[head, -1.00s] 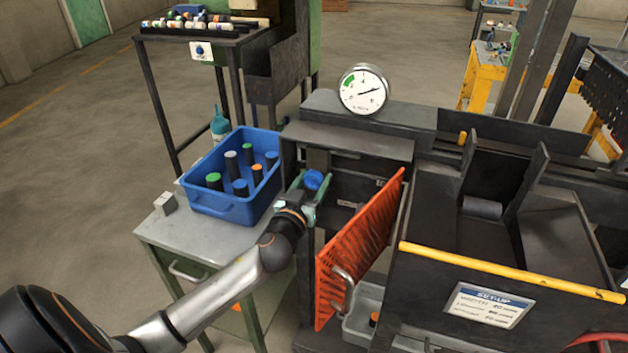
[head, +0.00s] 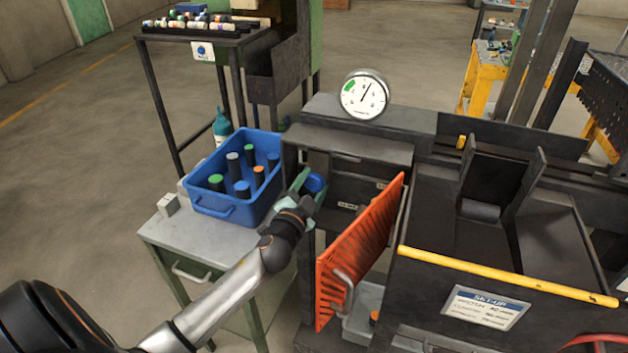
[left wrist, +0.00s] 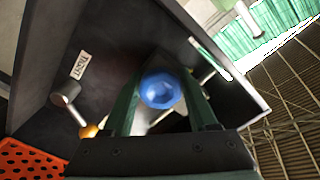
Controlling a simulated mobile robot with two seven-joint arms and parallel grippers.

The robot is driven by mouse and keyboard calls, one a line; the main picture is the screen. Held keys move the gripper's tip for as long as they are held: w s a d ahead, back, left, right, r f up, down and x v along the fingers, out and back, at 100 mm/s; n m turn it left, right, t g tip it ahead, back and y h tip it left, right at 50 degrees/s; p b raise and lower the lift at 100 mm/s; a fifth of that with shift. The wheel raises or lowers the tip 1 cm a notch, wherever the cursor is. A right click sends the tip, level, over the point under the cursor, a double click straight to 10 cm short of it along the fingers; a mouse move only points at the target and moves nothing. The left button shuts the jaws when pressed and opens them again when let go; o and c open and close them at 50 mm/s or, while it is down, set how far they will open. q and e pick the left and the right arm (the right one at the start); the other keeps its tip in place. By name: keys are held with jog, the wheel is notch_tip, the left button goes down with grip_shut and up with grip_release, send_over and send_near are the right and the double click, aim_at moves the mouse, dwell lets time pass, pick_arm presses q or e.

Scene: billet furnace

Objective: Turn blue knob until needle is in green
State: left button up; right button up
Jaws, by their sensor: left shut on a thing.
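The blue knob (head: 315,183) is on the dark machine front, left of the orange guard. My left gripper (head: 306,189) has green fingers and is shut on the knob; its fingers are tilted in the head view. In the left wrist view the round blue knob (left wrist: 160,90) shows between the two fingers. The round white gauge (head: 364,94) stands on top of the machine. Its black needle points up and slightly right, outside the green sector (head: 349,87) at the dial's upper left. My right gripper is not in view.
A blue bin (head: 226,208) with several capped cylinders stands on a grey cart left of the knob. An orange perforated guard (head: 358,255) stands out to the right of my gripper. A yellow bar (head: 508,275) edges the machine at right.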

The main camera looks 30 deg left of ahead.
pick_arm(q)
jog(key=shift+m+p, duration=0.4)
jog(key=shift+m, duration=1.5)
jog(key=o, duration=1.4)
jog(key=shift+c, duration=0.2)
jog(key=b+v, duration=0.1)
jog(key=v, duration=1.1)
jog(key=shift+s, duration=0.3)
